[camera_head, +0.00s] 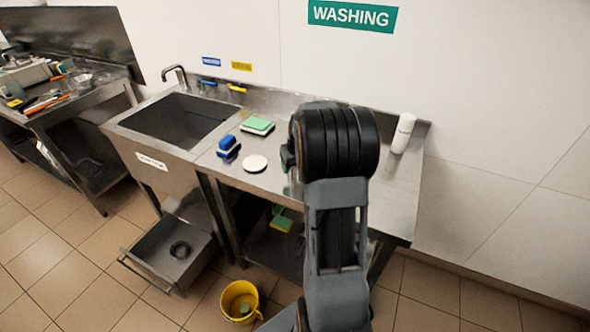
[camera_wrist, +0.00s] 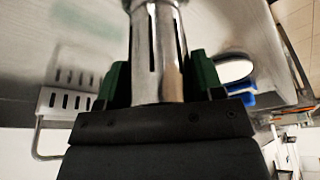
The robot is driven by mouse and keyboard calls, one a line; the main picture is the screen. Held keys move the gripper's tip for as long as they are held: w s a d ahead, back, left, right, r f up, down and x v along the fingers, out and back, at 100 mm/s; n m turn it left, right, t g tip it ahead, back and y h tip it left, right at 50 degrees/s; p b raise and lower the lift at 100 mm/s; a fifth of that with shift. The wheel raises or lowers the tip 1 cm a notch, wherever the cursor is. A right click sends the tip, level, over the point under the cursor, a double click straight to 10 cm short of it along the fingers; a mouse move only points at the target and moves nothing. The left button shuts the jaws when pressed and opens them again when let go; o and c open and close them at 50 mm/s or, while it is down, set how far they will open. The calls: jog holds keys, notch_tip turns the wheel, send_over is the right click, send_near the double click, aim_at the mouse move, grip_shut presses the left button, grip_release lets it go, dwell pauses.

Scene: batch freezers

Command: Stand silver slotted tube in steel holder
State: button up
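The silver slotted tube (camera_wrist: 156,55) runs between the green fingers of my gripper (camera_wrist: 158,82) in the wrist view, with dark slots along its side. The fingers close on it from both sides. In the head view my gripper (camera_head: 288,158) is over the steel counter, mostly hidden behind my black wrist, and only a sliver of the tube shows. A slotted steel piece with a bent rod (camera_wrist: 68,101), which may be the steel holder, is left of the fingers in the wrist view. I cannot tell its full shape. It is hidden in the head view.
On the counter (camera_head: 225,172) are a white disc (camera_head: 254,163), a blue brush (camera_head: 228,146), a green-topped sponge (camera_head: 257,126) and a white bottle (camera_head: 403,133) near the wall. A sink (camera_head: 180,118) lies left. A yellow bucket (camera_head: 240,300) stands on the floor.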

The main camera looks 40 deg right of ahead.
jog(key=c, duration=0.6)
